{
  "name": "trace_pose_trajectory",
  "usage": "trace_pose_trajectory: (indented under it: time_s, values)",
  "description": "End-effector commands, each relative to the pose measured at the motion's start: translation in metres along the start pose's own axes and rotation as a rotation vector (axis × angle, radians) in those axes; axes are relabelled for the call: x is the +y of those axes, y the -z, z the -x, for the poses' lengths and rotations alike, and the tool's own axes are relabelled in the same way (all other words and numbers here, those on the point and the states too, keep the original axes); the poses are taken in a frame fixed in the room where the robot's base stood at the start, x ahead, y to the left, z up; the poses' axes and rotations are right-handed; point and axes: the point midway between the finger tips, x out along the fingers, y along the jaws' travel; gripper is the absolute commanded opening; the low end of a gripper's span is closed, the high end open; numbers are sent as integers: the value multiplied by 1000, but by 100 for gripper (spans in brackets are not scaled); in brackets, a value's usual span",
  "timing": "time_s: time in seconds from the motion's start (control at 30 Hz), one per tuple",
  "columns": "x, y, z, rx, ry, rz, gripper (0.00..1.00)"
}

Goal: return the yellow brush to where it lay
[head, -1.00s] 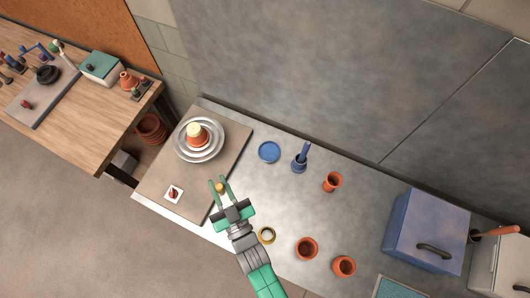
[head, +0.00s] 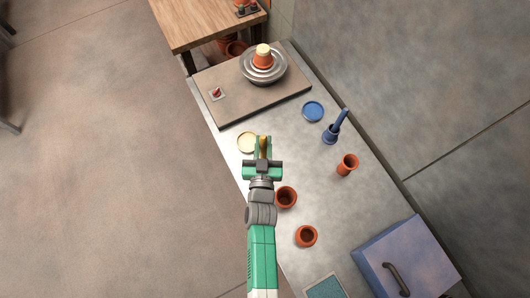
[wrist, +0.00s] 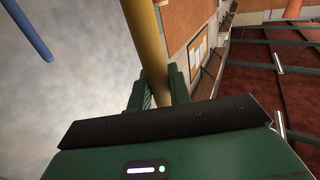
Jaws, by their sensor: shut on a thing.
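My gripper (head: 263,140) is shut on the yellow brush (head: 263,150), over the near edge of the metal bench. In the wrist view the brush's yellow handle (wrist: 147,45) runs up from between the two fingers (wrist: 163,88). Its far end is out of the picture. A pale yellow dish (head: 247,142) lies on the bench just left of the fingers, partly covered by my gripper. I cannot tell how high the brush is above the bench. What lies directly under my gripper is hidden.
A blue dish (head: 313,111) and a blue cup with a blue-handled brush (head: 331,133) stand to the right. Terracotta pots (head: 347,165) stand on the near bench. A wheel with a pot (head: 263,62) sits on the board behind. A blue box (head: 408,262) is at lower right.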

Motion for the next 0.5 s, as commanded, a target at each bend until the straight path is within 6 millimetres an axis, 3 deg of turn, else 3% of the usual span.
trace_pose_trajectory:
  time_s: [0.27,0.5]
  values:
    - [0,-3,-2,-5,0,1,0]
    - [0,-24,-2,-5,0,1,0]
